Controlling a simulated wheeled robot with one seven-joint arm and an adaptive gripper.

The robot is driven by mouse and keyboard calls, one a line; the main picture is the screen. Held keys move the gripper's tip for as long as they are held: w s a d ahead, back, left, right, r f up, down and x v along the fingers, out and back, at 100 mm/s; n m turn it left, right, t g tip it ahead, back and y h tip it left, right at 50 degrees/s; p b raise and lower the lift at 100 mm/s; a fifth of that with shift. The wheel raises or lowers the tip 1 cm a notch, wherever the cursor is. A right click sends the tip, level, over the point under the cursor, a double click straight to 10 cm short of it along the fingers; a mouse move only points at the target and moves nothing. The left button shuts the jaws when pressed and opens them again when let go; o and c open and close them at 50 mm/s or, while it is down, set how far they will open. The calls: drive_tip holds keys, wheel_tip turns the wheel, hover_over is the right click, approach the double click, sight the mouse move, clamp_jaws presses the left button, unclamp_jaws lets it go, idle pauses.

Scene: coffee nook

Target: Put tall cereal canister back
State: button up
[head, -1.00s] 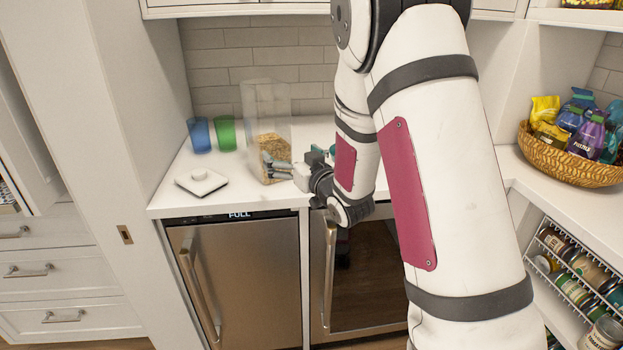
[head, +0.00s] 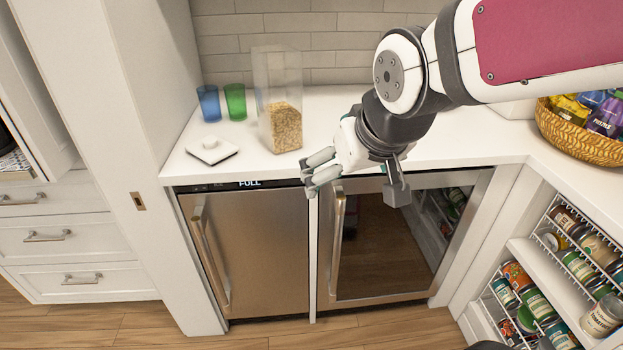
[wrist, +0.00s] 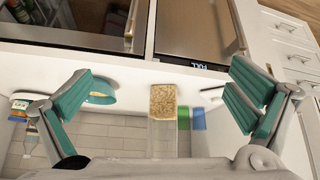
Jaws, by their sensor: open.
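The tall cereal canister (head: 283,126) is clear, with tan cereal in its lower part. It stands upright on the white counter. It also shows in the wrist view (wrist: 162,101), between my fingers in the picture but apart from them. A white square piece with a knob (head: 212,150), which looks like a lid, lies on the counter left of the canister. My gripper (head: 352,184) is open and empty. It is to the right of the canister and nearer the camera, by the counter's front edge, with a clear gap between them.
A blue cup (head: 209,103) and a green cup (head: 235,101) stand behind the lid. A tall white panel (head: 150,90) borders the counter on the left. Below are a steel-fronted appliance (head: 255,255) and a glass-fronted one (head: 385,250). A wicker basket (head: 575,135) with packets stands right.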

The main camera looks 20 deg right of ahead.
drive_tip(key=s+a+g, duration=0.3)
drive_tip(key=s+g, duration=0.1)
drive_tip(key=s, duration=1.2)
drive_tip(key=shift+s+f+n+y, duration=0.15)
drive_tip(key=shift+f+n+y, duration=0.15)
drive_tip(key=shift+f+y, duration=0.1)
drive_tip(key=shift+a+r, duration=0.1)
drive_tip(key=shift+r, duration=0.05)
wheel_tip(320, 180, up, 7)
drive_tip(key=t+p, duration=0.1)
drive_tip(key=p, duration=0.4)
drive_tip(key=shift+p, duration=0.4)
